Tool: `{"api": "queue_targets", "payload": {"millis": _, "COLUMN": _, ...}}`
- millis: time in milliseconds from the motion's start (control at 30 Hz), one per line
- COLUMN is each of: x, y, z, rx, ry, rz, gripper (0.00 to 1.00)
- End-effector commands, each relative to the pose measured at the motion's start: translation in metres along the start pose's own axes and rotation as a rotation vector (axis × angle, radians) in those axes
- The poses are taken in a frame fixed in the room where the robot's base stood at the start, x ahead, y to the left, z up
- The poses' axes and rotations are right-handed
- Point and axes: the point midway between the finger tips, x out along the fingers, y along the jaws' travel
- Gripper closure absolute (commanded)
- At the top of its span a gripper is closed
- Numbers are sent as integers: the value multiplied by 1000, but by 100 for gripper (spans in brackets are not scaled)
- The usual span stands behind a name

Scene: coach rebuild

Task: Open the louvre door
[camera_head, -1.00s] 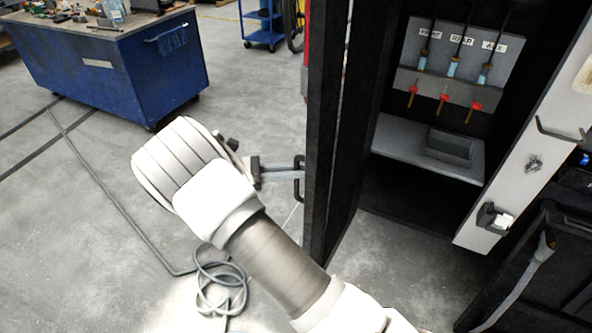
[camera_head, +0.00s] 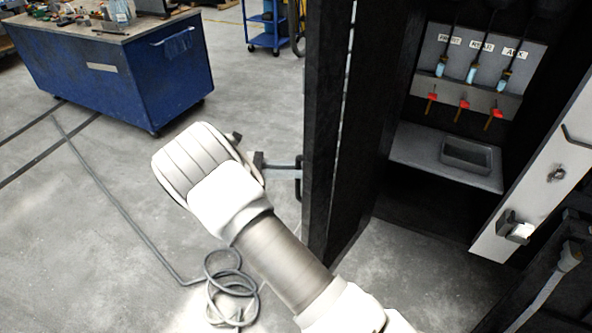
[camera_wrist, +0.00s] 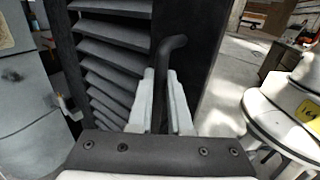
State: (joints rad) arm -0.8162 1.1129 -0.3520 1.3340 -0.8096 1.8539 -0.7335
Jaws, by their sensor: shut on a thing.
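The louvre door (camera_head: 325,130) stands swung out, its dark edge toward the head camera, with the dark compartment open to its right. Its slatted face shows in the wrist view (camera_wrist: 112,62). A dark bar handle (camera_wrist: 171,50) is fixed to that face. My gripper (camera_wrist: 161,95) is shut on the handle, with the bar between its two pale fingers. In the head view my gripper (camera_head: 279,167) reaches the handle (camera_head: 299,178) from the left of the door; the fingertips are small there.
Inside the compartment are a panel with labelled red-tipped levers (camera_head: 465,103) and a shelf with a grey tray (camera_head: 466,155). A pale post with a latch (camera_head: 515,226) stands at right. A coiled cable (camera_head: 232,285) lies on the floor. A blue workbench (camera_head: 150,75) stands at back left.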

Motion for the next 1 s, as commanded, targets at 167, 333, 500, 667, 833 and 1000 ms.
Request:
{"api": "queue_targets", "payload": {"millis": 167, "x": 3, "y": 3, "z": 3, "rx": 6, "ry": -5, "rz": -3, "gripper": 100}}
{"api": "queue_targets", "payload": {"millis": 333, "x": 3, "y": 3, "z": 3, "rx": 6, "ry": -4, "rz": -3, "gripper": 100}}
{"api": "queue_targets", "payload": {"millis": 500, "x": 3, "y": 3, "z": 3, "rx": 7, "ry": -4, "rz": -2, "gripper": 72}}
{"api": "queue_targets", "payload": {"millis": 667, "x": 2, "y": 2, "z": 2, "rx": 4, "ry": -3, "rz": -2, "gripper": 53}}
{"api": "queue_targets", "payload": {"millis": 833, "x": 1, "y": 1, "z": 1, "rx": 2, "ry": -2, "rz": -2, "gripper": 53}}
{"api": "queue_targets", "payload": {"millis": 1000, "x": -5, "y": 1, "z": 0, "rx": 3, "ry": -1, "rz": -1, "gripper": 53}}
